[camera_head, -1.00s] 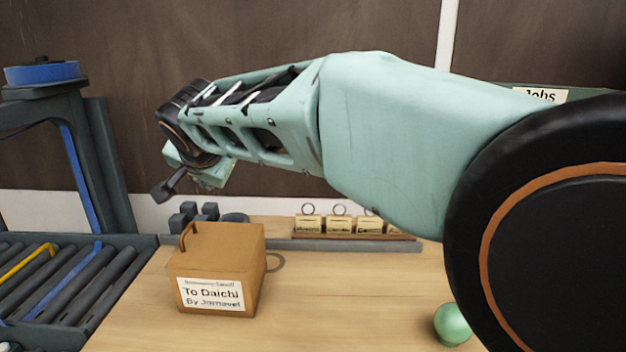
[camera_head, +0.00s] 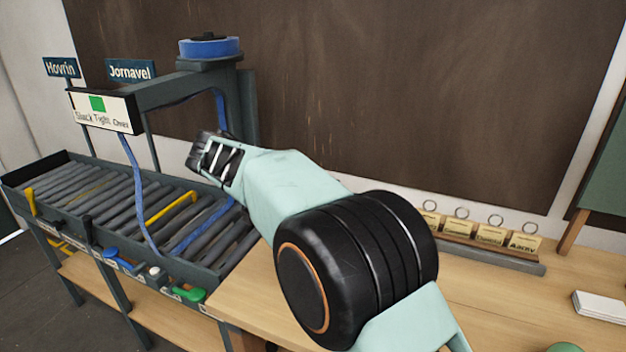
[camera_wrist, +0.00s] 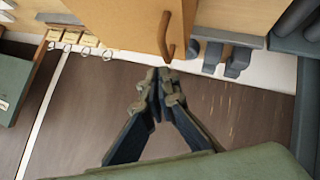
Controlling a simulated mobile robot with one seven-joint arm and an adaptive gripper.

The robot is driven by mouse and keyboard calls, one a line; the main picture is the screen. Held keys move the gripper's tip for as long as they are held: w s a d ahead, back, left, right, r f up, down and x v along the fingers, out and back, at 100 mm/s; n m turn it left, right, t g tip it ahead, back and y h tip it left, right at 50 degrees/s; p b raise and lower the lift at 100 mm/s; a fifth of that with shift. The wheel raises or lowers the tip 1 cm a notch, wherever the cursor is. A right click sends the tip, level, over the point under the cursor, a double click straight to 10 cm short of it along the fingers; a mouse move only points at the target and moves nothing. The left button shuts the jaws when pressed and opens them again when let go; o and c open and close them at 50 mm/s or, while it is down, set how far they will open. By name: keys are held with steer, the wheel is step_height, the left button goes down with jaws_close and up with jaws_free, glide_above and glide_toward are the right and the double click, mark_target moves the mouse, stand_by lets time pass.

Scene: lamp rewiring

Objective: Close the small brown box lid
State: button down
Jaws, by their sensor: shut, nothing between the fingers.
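The small brown box (camera_wrist: 128,18) shows at the top of the wrist view, with its curved brown handle (camera_wrist: 165,38) hanging toward my gripper. My gripper (camera_wrist: 160,74) is shut and empty, its fingertips just below the handle in the picture. A small gap seems to lie between fingertips and handle, but I cannot tell the depth. In the head view my arm hides the box, and my fingers do not show there. Whether the lid is open or closed cannot be told from these views.
A roller conveyor (camera_head: 110,208) with a dark frame and blue spool (camera_head: 210,47) stands at left. A tag rack (camera_head: 490,252) sits along the back of the wooden table (camera_head: 480,310). White cards (camera_head: 602,306) lie at right.

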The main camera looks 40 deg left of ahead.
steer(key=shift+s+a+f+b, duration=0.15)
steer(key=shift+a+f, duration=0.1)
steer(key=shift+f, duration=0.4)
steer(key=shift+w+a+f+b, duration=0.15)
steer(key=shift+a+f, duration=0.1)
steer(key=shift+f, duration=0.35)
steer(key=shift+s, duration=0.1)
steer(key=shift+r, duration=0.15)
steer(key=shift+r+p, duration=0.4)
steer(key=shift+r, duration=0.3)
